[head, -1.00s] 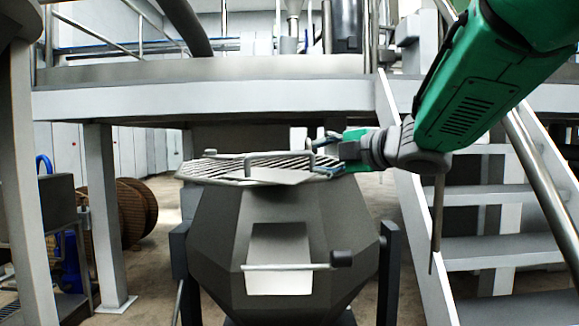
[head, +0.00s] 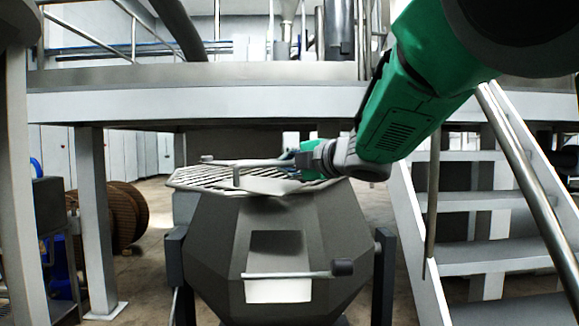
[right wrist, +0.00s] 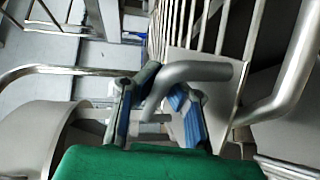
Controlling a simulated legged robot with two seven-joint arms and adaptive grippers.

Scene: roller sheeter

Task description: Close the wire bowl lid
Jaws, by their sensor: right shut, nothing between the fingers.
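The wire lid (head: 205,181) is a grey grate with a solid plate in its middle, lying over the top of the dark grey bowl (head: 310,215). Its left side reaches out past the bowl and looks a little raised; I cannot tell whether its rim touches all round. My right gripper (head: 290,158) is over the back right of the lid, by its handles, with its fingertips partly hidden. In the right wrist view a bent grey bar (right wrist: 200,71) crosses by the blue-padded fingers, and the lid's bars (right wrist: 190,25) show beyond. The gripper holds nothing. My left gripper is out of view.
The bowl hangs between dark posts (head: 384,265), with a front handle bar (head: 290,274). A platform edge (head: 250,105) runs behind and above it. Metal stairs (head: 460,204) stand at right. A brown cable drum (head: 120,215) and a white post (head: 92,210) are at left.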

